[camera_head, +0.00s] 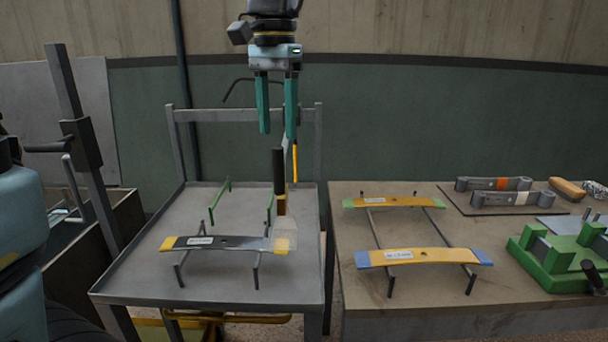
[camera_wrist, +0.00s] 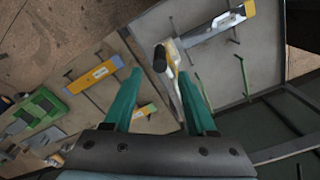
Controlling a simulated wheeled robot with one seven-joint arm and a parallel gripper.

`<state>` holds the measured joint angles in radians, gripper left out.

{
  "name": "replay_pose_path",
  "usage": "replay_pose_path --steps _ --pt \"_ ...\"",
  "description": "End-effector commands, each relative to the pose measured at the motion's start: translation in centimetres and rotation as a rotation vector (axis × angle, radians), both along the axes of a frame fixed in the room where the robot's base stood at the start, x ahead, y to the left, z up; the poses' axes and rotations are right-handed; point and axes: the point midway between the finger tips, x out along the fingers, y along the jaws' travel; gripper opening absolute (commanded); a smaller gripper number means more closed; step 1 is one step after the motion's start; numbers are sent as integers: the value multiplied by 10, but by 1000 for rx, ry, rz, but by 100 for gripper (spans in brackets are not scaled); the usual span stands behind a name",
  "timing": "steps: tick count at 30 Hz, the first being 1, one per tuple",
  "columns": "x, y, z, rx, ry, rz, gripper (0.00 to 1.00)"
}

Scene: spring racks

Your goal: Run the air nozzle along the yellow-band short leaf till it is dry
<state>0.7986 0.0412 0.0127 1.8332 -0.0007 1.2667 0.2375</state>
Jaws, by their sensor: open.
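The yellow-band leaf (camera_head: 232,243), dark with yellow ends and a white label, lies across two thin posts on the left table; it also shows in the wrist view (camera_wrist: 213,28). A black-handled tool (camera_head: 279,175) with a pale, see-through lower part stands upright over the leaf's right end. Whether it is the air nozzle, and whether it touches the leaf, I cannot tell. Its dark handle end (camera_wrist: 160,60) shows in the wrist view. My gripper (camera_head: 278,135) is open and empty, just above that handle. A slim yellow-orange piece (camera_head: 295,162) hangs by the right finger.
Green posts (camera_head: 220,202) stand empty behind the leaf on the rimmed left table (camera_head: 150,265). The right table holds a green-ended leaf (camera_head: 395,202), a blue-ended leaf (camera_head: 425,257), grey linked parts (camera_head: 495,184) and a green fixture (camera_head: 560,258). A gap separates the tables.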

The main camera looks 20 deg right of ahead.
Motion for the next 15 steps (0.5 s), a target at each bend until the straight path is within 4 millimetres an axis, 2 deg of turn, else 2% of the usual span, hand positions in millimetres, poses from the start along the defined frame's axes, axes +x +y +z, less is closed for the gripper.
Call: replay_pose_path --steps 5,15 --pt "0 2 -15 3 3 -3 57" --pt "-1 2 -76 4 3 -2 57"
